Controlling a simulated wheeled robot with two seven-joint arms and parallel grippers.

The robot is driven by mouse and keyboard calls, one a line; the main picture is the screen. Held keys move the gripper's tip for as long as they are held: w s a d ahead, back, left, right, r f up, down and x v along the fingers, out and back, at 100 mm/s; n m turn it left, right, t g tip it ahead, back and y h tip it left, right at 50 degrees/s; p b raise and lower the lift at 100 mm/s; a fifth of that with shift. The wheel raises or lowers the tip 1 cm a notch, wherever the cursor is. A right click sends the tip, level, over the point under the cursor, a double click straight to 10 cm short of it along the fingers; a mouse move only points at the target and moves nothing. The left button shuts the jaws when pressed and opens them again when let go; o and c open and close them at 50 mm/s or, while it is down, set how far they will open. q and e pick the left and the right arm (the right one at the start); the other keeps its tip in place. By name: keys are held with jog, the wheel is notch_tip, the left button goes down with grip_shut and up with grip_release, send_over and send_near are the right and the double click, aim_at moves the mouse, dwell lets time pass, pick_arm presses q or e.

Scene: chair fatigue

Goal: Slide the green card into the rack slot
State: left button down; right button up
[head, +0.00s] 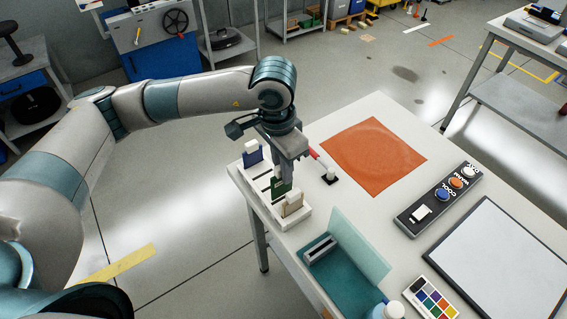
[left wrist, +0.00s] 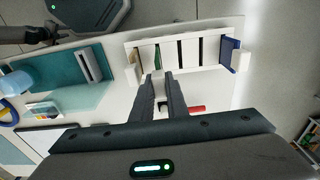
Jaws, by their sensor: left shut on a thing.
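My left gripper (head: 281,178) points down over the white rack (head: 262,192) near the table's left edge. It is shut on the green card (head: 279,188), which stands upright between the fingertips. In the left wrist view, the gripper (left wrist: 159,75) reaches the near edge of the rack (left wrist: 207,50), and the green card (left wrist: 157,51) shows just beyond the fingertips, in line with a slot. Dark empty slots lie to its right. How deep the card's lower edge sits is hidden. My right gripper is not in view.
A blue card (head: 253,154) and a tan card (head: 292,204) stand at the rack's two ends. A red-and-white tool (head: 325,168) lies close behind the gripper. An orange mat (head: 374,157), a button panel (head: 438,200) and a teal case (head: 347,284) occupy the table.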

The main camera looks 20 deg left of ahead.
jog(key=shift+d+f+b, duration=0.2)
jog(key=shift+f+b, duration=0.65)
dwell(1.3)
